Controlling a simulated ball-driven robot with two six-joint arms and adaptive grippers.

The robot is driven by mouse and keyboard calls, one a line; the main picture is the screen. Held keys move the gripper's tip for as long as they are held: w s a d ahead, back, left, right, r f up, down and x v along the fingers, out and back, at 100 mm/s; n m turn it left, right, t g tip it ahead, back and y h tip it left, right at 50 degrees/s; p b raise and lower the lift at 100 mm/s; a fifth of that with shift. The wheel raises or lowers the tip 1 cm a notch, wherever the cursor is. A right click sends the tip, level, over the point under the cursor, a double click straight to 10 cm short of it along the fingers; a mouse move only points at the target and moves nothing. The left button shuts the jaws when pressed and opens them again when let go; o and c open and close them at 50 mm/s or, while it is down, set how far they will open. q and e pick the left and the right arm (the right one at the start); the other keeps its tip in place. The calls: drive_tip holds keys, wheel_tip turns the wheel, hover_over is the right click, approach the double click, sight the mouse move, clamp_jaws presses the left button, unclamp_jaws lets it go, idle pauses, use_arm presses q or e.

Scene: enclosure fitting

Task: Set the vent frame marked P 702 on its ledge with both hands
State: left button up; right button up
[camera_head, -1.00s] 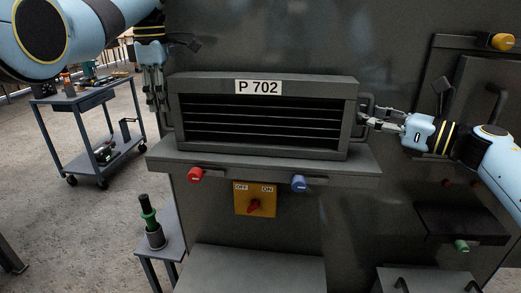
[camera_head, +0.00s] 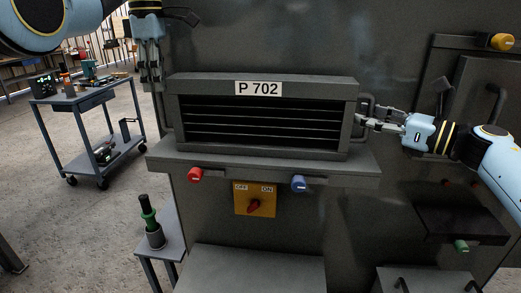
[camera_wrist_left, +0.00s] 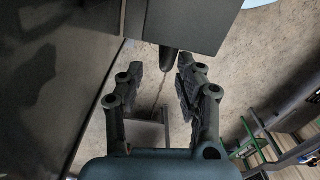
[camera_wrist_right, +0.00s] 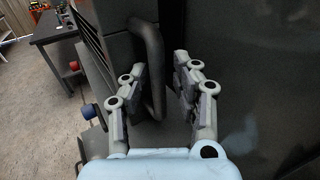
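The vent frame marked P 702 (camera_head: 265,88) is a dark grey box with black slats and a handle on each end. It sits upright on the ledge (camera_head: 270,168), with its right handle (camera_head: 368,105) showing. My left gripper (camera_head: 155,95) points down beside the frame's left end; its fingers are apart and empty in the left wrist view (camera_wrist_left: 160,75). A dark rounded part, perhaps the left handle, shows just beyond them. My right gripper (camera_head: 365,120) is at the right handle; in the right wrist view, its open fingers (camera_wrist_right: 160,65) have the handle (camera_wrist_right: 155,60) beside or between them.
Below the ledge are a red knob (camera_head: 195,175), a blue knob (camera_head: 299,183) and a yellow OFF/ON switch (camera_head: 255,200). A trolley (camera_head: 85,120) stands at the left on open floor.

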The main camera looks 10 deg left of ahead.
drive_tip(key=shift+s+d, duration=0.2)
drive_tip(key=shift+d, duration=0.1)
use_arm(q)
wheel_tip(320, 180, up, 7)
use_arm(e)
drive_tip(key=v, duration=1.1)
use_arm(q)
drive_tip(key=shift+f, duration=0.1)
use_arm(e)
drive_tip(key=shift+s+d, duration=0.1)
drive_tip(key=shift+d, duration=0.05)
